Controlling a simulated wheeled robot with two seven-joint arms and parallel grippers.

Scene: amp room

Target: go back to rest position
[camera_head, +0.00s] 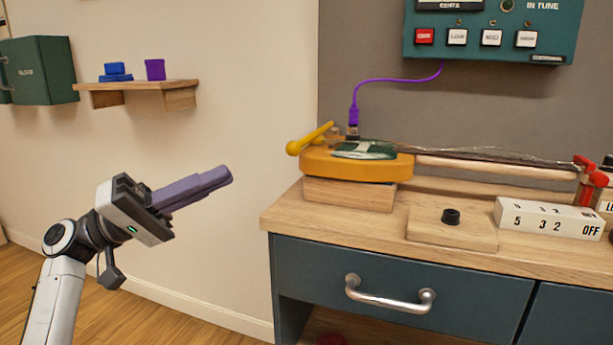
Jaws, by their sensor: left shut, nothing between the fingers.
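My left gripper (222,177) comes in from the left on its white and black arm. Its long purple fingers lie together with nothing between them. They point to the right and slightly up, in the air in front of the bare wall. The gripper is left of the wooden bench and apart from it. My right gripper is not in view.
A wooden bench (285,222) with dark drawers stands at the right. On it are a yellow disc-shaped body (330,166), a block with a black knob (451,217) and a white numbered block (550,217). A wall shelf (150,87) holds blue and purple blocks.

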